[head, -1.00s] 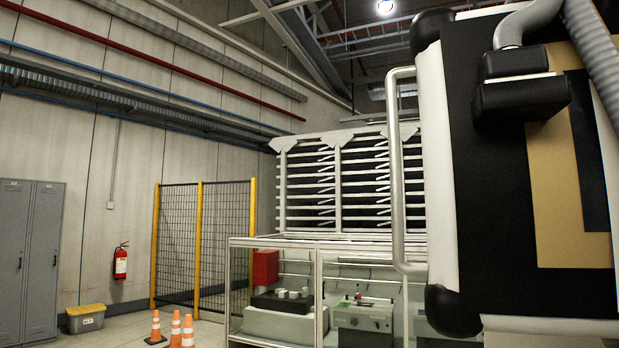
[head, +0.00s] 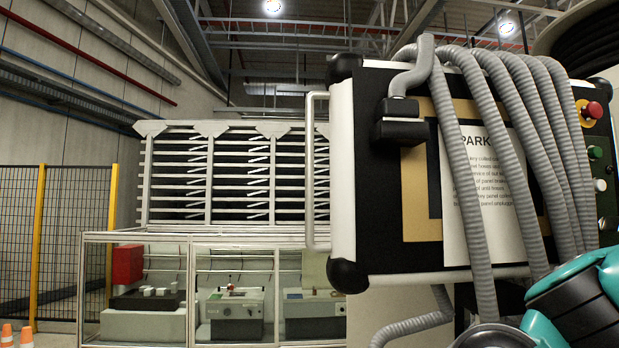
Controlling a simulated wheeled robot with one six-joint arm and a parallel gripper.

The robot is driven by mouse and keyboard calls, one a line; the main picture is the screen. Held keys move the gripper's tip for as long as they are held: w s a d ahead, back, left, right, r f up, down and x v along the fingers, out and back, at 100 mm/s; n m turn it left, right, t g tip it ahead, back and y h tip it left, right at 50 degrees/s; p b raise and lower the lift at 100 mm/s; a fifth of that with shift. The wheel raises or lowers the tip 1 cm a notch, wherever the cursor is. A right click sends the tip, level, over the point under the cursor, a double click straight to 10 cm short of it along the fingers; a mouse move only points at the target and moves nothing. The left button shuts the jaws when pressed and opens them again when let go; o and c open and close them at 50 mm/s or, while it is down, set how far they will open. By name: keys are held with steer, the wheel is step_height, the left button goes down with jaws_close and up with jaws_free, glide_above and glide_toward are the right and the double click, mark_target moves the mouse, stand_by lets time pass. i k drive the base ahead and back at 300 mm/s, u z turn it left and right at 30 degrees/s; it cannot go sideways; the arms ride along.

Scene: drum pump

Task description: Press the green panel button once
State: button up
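The green button (head: 595,152) sits on a dark control panel strip (head: 606,208) at the far right of the head view. It is seen at a steep angle, in a column below a red mushroom button (head: 594,110) on a yellow base and above a white button (head: 600,185). A teal and black part of my arm shows at the lower right, below the buttons. My gripper's fingers are not in view, so its distance from the green button does not show.
Grey corrugated hoses (head: 462,160) hang over the large black and white case left of the buttons, partly covering a paper notice (head: 478,235). A metal handle (head: 312,175) sticks out on the case's left. A glazed bench and slatted rack (head: 180,133) stand behind.

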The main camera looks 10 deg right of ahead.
mark_target(594, 153)
steer(key=z, duration=0.05)
steer(key=k, duration=0.5)
steer(key=z, duration=0.35)
steer(key=i, duration=0.45)
steer(key=z, duration=0.95)
